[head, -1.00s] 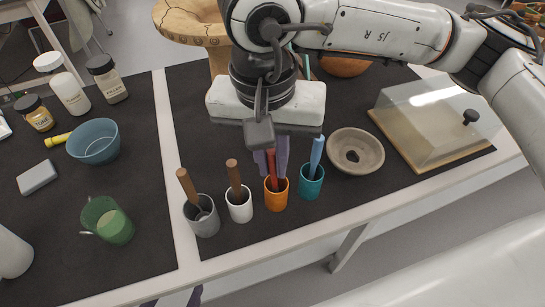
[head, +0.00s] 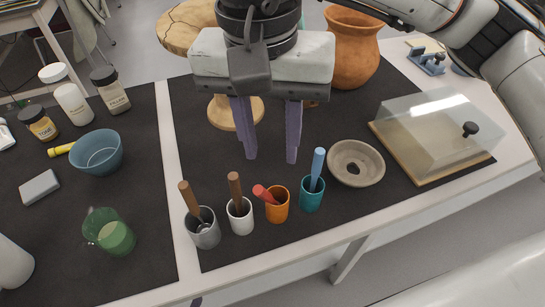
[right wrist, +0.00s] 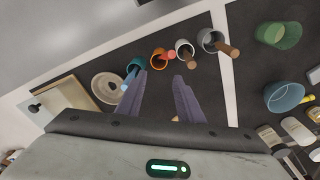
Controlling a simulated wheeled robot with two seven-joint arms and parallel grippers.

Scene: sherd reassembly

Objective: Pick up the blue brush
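The blue brush (head: 317,165) stands in the teal cup (head: 312,196), its handle up and tilted slightly; its lower end is hidden in the cup. In the right wrist view, the blue brush (right wrist: 131,76) shows beside the left finger. My right gripper (head: 271,160) is open and empty, its purple fingers pointing down above the mat, left of the blue brush and behind the cups. I see no contact with the brush. A small purple tip at the bottom edge of the head view seems to be my left gripper (head: 196,301); the rest is out of frame.
The orange cup (head: 277,207) holds a red handle (head: 265,194) leaning left. White (head: 241,219) and grey (head: 204,232) cups hold brown-handled tools. A ring-shaped dish (head: 356,163) lies right of the teal cup, near a clear-covered box (head: 440,130). A clay pot (head: 352,50) stands behind.

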